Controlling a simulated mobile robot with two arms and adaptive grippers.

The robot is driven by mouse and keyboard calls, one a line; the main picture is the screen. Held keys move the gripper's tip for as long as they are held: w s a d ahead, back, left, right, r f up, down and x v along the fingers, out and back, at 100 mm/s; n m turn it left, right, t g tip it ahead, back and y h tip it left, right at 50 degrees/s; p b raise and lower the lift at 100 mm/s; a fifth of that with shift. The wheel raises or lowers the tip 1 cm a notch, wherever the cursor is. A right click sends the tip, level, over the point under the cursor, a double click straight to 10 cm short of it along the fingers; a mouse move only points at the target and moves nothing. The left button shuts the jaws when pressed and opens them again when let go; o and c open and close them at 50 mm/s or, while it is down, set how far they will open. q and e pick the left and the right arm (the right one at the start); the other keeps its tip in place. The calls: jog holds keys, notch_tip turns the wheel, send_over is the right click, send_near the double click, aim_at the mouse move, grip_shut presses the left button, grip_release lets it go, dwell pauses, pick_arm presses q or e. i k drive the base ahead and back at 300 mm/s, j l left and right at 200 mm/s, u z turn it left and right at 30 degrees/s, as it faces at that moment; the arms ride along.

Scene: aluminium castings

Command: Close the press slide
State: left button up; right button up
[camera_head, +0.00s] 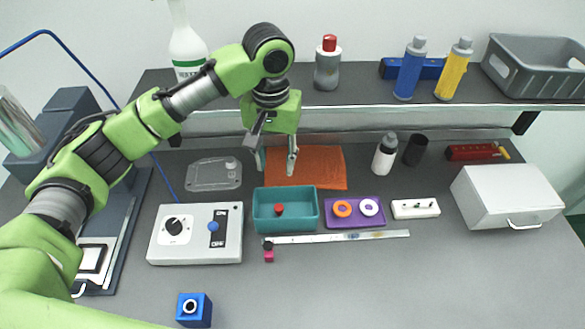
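The press (55,135) is a dark blue-grey machine at the left edge. Its lower part shows a pale slide plate (92,258) with a small handle at its front. My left arm passes in front of much of the press, so how far the slide sits out is hard to tell. My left gripper (277,163) points down over the back middle of the bench, above the orange cloth (322,168). Its fingers are apart, with nothing between them. It is well to the right of the press and touches no part of it. My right gripper is not in view.
A control box (197,248) with a knob and blue switch stands right of the press. A teal tray (285,225), purple tray (355,218) and white drawer box (505,192) sit farther right. A blue block (194,313) lies in front. The right front bench is clear.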

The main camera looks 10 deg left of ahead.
aim_at(98, 252)
jog(key=k, duration=2)
